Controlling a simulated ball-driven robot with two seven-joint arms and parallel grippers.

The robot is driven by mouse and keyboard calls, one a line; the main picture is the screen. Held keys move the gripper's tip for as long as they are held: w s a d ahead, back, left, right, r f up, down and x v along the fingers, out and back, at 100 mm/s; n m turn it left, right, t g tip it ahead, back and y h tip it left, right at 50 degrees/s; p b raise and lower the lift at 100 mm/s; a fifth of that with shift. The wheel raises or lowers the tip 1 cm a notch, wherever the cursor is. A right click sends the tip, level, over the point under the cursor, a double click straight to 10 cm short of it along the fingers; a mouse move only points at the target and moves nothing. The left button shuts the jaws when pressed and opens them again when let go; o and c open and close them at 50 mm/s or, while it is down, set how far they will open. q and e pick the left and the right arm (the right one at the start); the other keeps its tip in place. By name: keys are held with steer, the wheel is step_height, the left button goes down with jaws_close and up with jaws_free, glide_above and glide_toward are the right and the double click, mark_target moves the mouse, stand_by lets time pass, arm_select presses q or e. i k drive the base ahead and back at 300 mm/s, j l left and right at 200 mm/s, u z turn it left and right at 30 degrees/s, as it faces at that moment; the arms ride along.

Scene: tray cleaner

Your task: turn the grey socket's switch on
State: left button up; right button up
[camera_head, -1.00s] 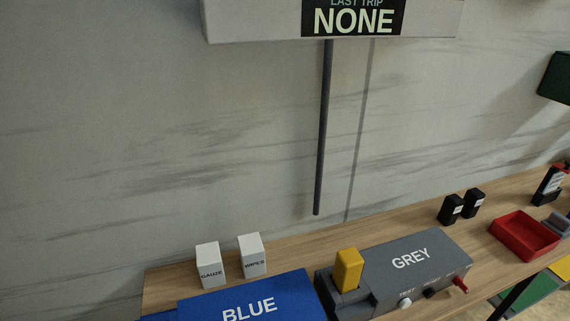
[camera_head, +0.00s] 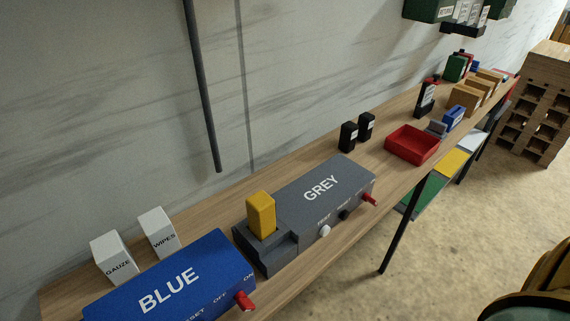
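The grey socket (camera_head: 345,172) is a box labelled GREY on the wooden bench, right of the blue one. Its red switch lever (camera_head: 369,199) sticks out at the right end of its front face. A white button (camera_head: 324,231) and a black button (camera_head: 344,214) sit left of the lever. A yellow block (camera_head: 261,214) stands upright in the grey holder at the socket's left end. The lettering by the lever is too small to read, so I cannot tell the switch's setting. Neither of my grippers shows in this view.
A blue box (camera_head: 187,277) labelled BLUE, with its own red lever (camera_head: 244,300), stands at the left. White GAUZE (camera_head: 113,257) and WIPES (camera_head: 157,233) boxes stand behind it. Open floor (camera_head: 440,270) lies in front.

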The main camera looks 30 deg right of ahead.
mark_target(366, 197)
steer(key=l+z, duration=0.1)
steer(key=z, duration=0.25)
steer(key=i+z, duration=0.15)
steer(key=z, duration=0.25)
steer(key=i+z, duration=0.1)
steer(key=z, duration=0.25)
